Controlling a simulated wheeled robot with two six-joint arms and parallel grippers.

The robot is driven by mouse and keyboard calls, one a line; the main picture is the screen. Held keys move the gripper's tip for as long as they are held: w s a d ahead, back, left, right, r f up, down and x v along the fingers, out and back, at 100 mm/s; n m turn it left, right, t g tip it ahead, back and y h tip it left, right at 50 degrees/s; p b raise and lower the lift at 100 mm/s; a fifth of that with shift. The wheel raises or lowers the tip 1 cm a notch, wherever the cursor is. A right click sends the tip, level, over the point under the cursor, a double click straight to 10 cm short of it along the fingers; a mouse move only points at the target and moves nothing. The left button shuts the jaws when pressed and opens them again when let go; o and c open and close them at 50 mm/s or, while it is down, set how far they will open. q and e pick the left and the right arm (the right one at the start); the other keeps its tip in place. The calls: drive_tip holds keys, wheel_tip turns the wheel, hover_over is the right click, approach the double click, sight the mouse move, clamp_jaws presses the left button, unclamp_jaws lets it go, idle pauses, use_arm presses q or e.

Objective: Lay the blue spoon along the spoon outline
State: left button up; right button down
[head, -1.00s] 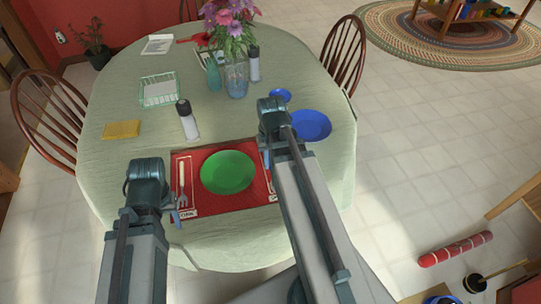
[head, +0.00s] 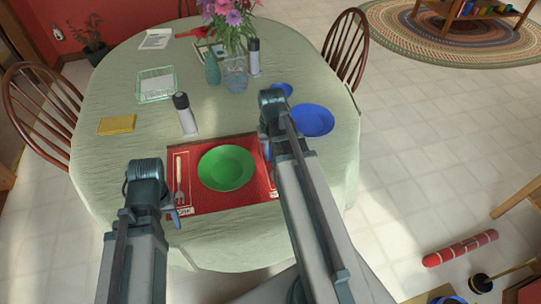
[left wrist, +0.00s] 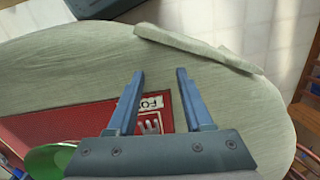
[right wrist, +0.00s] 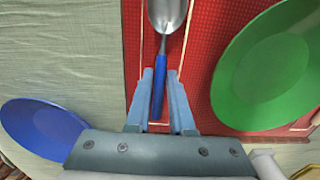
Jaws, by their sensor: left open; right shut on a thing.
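The spoon (right wrist: 161,58), with a metal bowl and blue handle, shows in the right wrist view over the red placemat (head: 225,201). Pale outline lines (right wrist: 187,40) run along both sides of it; I cannot tell whether it touches the mat. My right gripper (right wrist: 160,72) is shut on the blue handle. In the head view my right arm hides most of the spoon. My left gripper (left wrist: 160,72) is open and empty, above the table near the mat's fork-label corner; it also shows in the head view (head: 174,217).
A green plate (head: 227,168) sits mid-mat, with a fork (head: 179,182) to its left. A blue plate (head: 312,120) lies right of the mat. A shaker (head: 186,115), yellow cloth (head: 117,125), wire basket (head: 156,86) and flower vase (head: 235,74) stand farther back.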

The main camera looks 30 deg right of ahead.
use_arm(q)
drive_tip(key=shift+f, duration=0.1)
use_arm(e)
drive_tip(key=shift+f, duration=0.1)
drive_tip(key=c, duration=0.8)
unclamp_jaws()
use_arm(q)
wheel_tip(320, 180, up, 12)
drive_tip(key=p, duration=1.2)
use_arm(e)
wheel_tip(320, 180, up, 12)
drive_tip(key=shift+r, duration=0.2)
drive_tip(key=shift+a, duration=0.1)
drive_tip(key=s+a+n, duration=0.2)
drive_tip(key=a, duration=0.6)
drive_tip(key=s+a+n, duration=0.2)
drive_tip(key=s+a, duration=0.1)
drive_tip(key=a, duration=0.5)
drive_tip(key=s+a+n+h, duration=0.1)
drive_tip(key=s+a+n, duration=0.2)
drive_tip(key=a, duration=0.6)
